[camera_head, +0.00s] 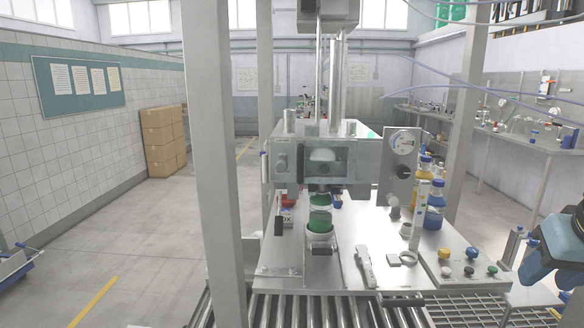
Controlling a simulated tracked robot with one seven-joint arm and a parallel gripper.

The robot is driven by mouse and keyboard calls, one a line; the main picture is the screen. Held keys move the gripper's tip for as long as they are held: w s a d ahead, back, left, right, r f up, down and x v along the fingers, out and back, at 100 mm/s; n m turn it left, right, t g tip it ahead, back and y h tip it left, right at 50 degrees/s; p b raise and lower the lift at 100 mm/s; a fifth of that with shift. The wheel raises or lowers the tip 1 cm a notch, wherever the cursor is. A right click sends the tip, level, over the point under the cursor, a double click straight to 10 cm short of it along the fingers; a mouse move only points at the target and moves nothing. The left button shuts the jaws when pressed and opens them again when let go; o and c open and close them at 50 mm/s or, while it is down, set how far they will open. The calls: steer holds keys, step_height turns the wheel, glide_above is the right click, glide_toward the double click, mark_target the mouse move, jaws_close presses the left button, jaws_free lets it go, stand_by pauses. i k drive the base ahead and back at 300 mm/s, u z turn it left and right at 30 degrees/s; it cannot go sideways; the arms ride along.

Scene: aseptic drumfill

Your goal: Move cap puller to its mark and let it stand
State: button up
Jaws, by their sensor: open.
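A white, slim-handled hand tool (365,267) lies on the steel deck (345,225) in front of the filling machine, its long side running away from me. It looks like the cap puller, but I cannot be sure at this size. I cannot make out a mark for it. A blue and dark part of my arm (562,248) shows at the right edge, well apart from the tool. My gripper's fingertips are not in view.
A green-topped container (320,222) stands under the machine's head. Rollers (330,308) run along the front.

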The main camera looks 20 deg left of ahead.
mark_target(282, 165)
steer(key=u, duration=0.5)
steer(key=i, duration=0.1)
steer(key=z, duration=2.75)
steer(key=k, duration=1)
steer(key=u, duration=1.7)
